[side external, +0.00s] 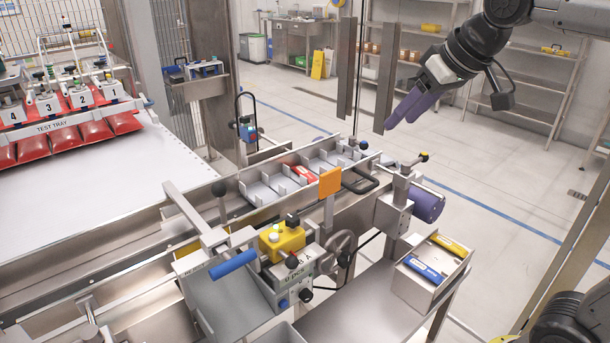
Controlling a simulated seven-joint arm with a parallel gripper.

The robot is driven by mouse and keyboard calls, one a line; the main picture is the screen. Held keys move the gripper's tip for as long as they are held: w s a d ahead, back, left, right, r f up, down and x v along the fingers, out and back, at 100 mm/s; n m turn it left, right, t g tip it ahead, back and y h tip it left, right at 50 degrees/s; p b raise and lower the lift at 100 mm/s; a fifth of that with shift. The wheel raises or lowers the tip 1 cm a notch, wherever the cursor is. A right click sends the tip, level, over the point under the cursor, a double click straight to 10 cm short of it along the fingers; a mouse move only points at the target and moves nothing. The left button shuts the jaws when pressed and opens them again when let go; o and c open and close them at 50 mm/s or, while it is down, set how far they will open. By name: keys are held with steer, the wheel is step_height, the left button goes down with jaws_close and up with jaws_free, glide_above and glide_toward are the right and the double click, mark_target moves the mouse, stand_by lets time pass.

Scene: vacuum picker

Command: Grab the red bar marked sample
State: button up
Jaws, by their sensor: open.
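A small red bar (304,173) lies in the slotted metal conveyor (262,190) at the middle of the side view. Light marks show on it, but I cannot read them. My gripper (398,120) has purple fingers. The fingers overlap in this view.
An orange plate (330,182) stands upright in front of the conveyor. A metal box (418,287) holds a blue bar (424,271) and a yellow bar (449,244). A purple motor (428,204), a handwheel (340,250) and a yellow block (282,241) crowd the front. Red pouches (95,133) lie left.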

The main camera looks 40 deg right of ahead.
steer(key=w+d, duration=0.1)
steer(key=w, duration=1.1)
steer(key=g, duration=0.2)
glide_toward(305, 173)
steer(key=shift+w+d+f+m+g, duration=0.2)
steer(key=shift+f+m+g, duration=0.15)
steer(key=shift+f, duration=0.4)
steer(key=shift+w+x, duration=0.2)
steer(key=shift+x, duration=1.4)
steer(key=shift+w+x, duration=0.25)
steer(key=shift+x, duration=1.35)
steer(key=shift+r, duration=0.15)
steer(key=shift+a, duration=0.1)
jaws_close()
